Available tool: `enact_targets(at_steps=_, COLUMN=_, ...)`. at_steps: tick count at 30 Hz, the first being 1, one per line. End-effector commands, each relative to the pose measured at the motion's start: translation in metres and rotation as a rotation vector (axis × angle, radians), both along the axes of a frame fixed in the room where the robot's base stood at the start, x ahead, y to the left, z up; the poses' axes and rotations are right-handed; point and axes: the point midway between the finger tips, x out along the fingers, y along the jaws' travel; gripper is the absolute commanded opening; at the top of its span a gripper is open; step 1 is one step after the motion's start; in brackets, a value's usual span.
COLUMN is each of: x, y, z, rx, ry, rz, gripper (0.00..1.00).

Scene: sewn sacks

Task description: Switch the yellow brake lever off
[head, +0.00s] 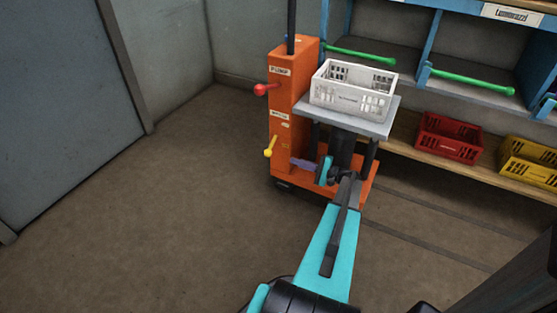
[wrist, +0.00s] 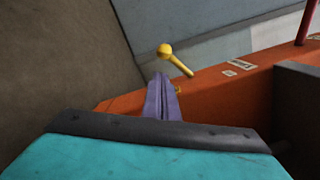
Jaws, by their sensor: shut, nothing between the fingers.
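The yellow brake lever (head: 270,147) sticks out from the lower front of the orange lift cart (head: 288,85), with its round knob angled down to the left. In the wrist view the yellow lever (wrist: 174,58) shows just beyond my fingertips, its knob at the upper left. My gripper (head: 294,162) is shut and empty, its purple fingers pointing left, a little right of and below the lever. In the wrist view my gripper (wrist: 161,80) lies in front of the orange cart body. I cannot tell whether the fingers touch the lever.
A red lever (head: 265,89) sits higher on the same cart. A white crate (head: 348,92) stands on the cart's grey platform (head: 384,123). A shelf unit (head: 437,40) with green bars, a red crate (head: 447,138) and a yellow crate (head: 530,160) is at right. The floor at left is clear.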

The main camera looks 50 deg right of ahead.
Motion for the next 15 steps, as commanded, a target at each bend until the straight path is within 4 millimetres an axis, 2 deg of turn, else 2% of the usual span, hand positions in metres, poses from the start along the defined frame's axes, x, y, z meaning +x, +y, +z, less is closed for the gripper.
enact_targets(at_steps=3, x=-0.0051, y=-0.0090, z=0.0015, rx=0.003, ry=-0.014, rz=-0.016, gripper=0.00)
enact_targets(at_steps=15, x=-0.0036, y=-0.0079, z=0.0017, rx=0.002, ry=-0.013, rz=-0.015, gripper=0.00)
